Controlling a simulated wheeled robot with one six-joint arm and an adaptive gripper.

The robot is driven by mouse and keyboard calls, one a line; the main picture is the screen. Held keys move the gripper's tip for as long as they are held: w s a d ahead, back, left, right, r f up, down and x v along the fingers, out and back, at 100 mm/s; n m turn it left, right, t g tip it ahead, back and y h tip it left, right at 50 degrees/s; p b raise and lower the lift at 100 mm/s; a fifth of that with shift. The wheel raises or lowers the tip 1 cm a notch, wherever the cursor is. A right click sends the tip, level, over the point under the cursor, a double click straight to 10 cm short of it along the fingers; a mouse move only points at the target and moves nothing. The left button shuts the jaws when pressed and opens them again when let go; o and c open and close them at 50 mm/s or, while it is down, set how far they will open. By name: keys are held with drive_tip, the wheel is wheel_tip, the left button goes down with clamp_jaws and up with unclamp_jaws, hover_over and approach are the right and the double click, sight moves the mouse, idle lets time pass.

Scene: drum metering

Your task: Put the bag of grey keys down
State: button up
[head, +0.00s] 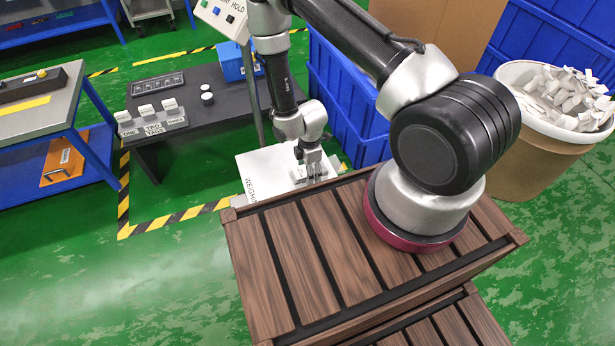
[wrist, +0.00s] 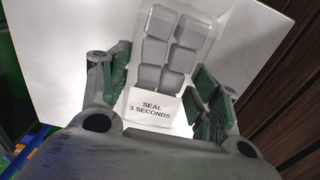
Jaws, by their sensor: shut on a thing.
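The bag of grey keys (wrist: 168,55) is a clear pouch with several grey keycaps and a white label reading "SEAL 3 SECONDS". In the wrist view it lies between the fingers of my gripper (wrist: 165,95), which is shut on it. In the head view my gripper (head: 314,160) points down over a white plate (head: 262,168) marked "WEIGH". The bag is small and partly hidden there by the fingers. The white plate also fills the background in the wrist view (wrist: 75,45). I cannot tell whether the bag touches the plate.
A dark bench (head: 215,98) behind left holds a tray of white pieces (head: 152,122) and a blue box (head: 232,62). A brown slatted crate (head: 300,265) stands in front. A drum (head: 555,130) of white pieces and blue bins (head: 345,90) stand at right.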

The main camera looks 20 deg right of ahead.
drive_tip(key=shift+f, duration=1.95)
drive_tip(key=o, duration=1.1)
drive_tip(key=shift+f, duration=0.1)
drive_tip(key=shift+o, duration=0.2)
